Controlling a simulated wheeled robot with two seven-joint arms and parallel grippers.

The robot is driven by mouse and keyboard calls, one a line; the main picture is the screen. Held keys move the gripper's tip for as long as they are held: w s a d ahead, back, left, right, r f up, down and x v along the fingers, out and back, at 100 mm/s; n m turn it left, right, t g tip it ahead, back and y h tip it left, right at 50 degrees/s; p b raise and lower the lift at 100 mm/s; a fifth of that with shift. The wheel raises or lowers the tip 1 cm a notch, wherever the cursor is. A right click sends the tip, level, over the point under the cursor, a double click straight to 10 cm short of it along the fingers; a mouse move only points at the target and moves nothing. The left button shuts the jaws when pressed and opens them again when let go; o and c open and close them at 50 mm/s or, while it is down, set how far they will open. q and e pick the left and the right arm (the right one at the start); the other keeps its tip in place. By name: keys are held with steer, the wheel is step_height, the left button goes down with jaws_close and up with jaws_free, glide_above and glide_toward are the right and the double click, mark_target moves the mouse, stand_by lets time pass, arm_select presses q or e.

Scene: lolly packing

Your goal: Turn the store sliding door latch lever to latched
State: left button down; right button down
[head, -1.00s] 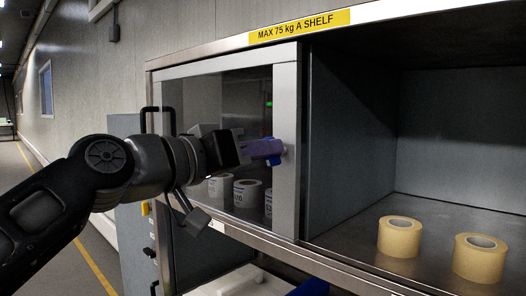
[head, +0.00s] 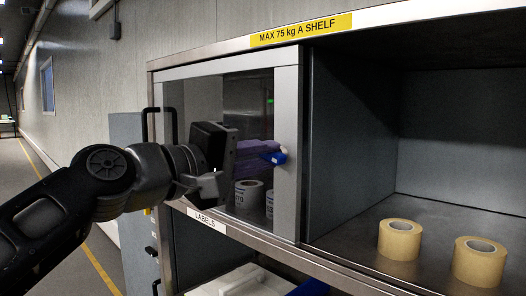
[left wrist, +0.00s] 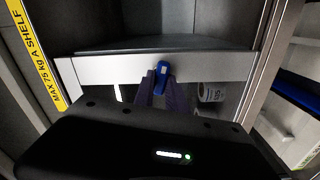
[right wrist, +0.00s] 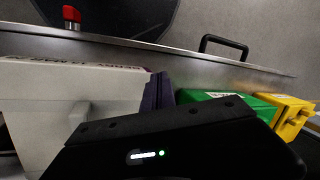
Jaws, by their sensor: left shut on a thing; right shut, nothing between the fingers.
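The blue latch lever (head: 277,157) is on the light metal frame (head: 287,120) of the glass sliding door, which covers the left part of the shelf cabinet. My left gripper (head: 268,153) has its purple fingers shut on the lever from the front. In the left wrist view the lever (left wrist: 161,72) shows between the fingertips (left wrist: 160,82). The fingers partly hide the lever and its pivot, so I cannot tell from its markings whether it is latched. My right gripper (right wrist: 160,88) is shut and empty, away from the door; it shows only in the right wrist view.
Two yellowish tape rolls (head: 399,239) (head: 479,261) stand in the open right bay. White label rolls (head: 249,194) stand behind the glass.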

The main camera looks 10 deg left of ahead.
arm_select(q)
steer(key=shift+n+p, duration=0.3)
steer(key=shift+n, duration=1.2)
arm_select(e)
steer(key=shift+r, duration=0.4)
arm_select(q)
steer(key=shift+f, duration=0.1)
steer(key=c, duration=1.4)
jaws_free()
steer(key=shift+o, duration=0.2)
